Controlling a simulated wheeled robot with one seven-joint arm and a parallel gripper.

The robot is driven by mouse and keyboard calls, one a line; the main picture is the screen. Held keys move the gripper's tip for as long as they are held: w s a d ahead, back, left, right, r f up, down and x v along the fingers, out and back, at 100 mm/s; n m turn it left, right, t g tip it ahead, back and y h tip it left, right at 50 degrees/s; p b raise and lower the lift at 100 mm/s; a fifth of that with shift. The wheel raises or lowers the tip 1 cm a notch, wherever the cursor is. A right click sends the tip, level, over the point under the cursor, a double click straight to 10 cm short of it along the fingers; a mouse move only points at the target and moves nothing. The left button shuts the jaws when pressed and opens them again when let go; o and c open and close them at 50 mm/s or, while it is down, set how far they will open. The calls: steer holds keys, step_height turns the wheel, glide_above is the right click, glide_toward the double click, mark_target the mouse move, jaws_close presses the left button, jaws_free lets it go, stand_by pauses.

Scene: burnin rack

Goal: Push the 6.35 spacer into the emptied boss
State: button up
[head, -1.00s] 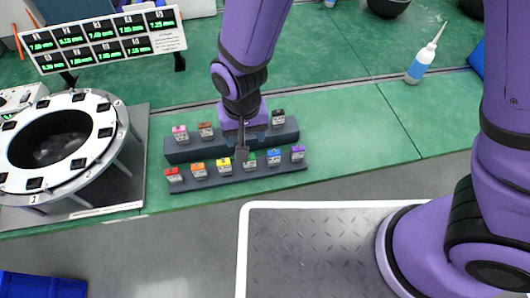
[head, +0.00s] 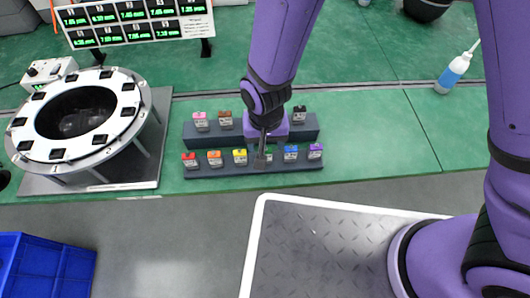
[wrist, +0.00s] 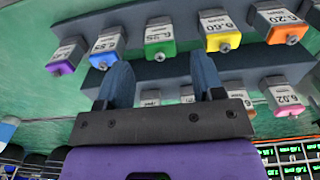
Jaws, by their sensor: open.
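The green-capped spacer block (wrist: 159,45), whose label appears to read 6.35, sits in the front row of the dark rack (head: 205,172). In the head view the green block (head: 269,152) is partly hidden by my gripper. My gripper (head: 261,163) points down at the front row, beside the yellow block (head: 240,156). In the wrist view my gripper (wrist: 162,78) is open and empty, its two blue fingers either side of the green block's line. I cannot tell whether they touch it. A white ring fixture (head: 40,138) with dark pockets stands at left; I cannot tell which boss is emptied.
Blue (head: 290,154), purple (head: 315,151), orange (head: 214,158) and red (head: 190,160) blocks share the front row. Pink (head: 200,121), brown (head: 225,119) and black (head: 299,114) blocks stand behind. A readout board (head: 135,22) and a bottle (head: 452,72) are farther back. Green bench right of the rack is clear.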

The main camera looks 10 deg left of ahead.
mark_target(265, 153)
steer(key=shift+f, duration=2.7)
steer(key=shift+c, duration=0.3)
jaws_close()
steer(key=shift+r, duration=3)
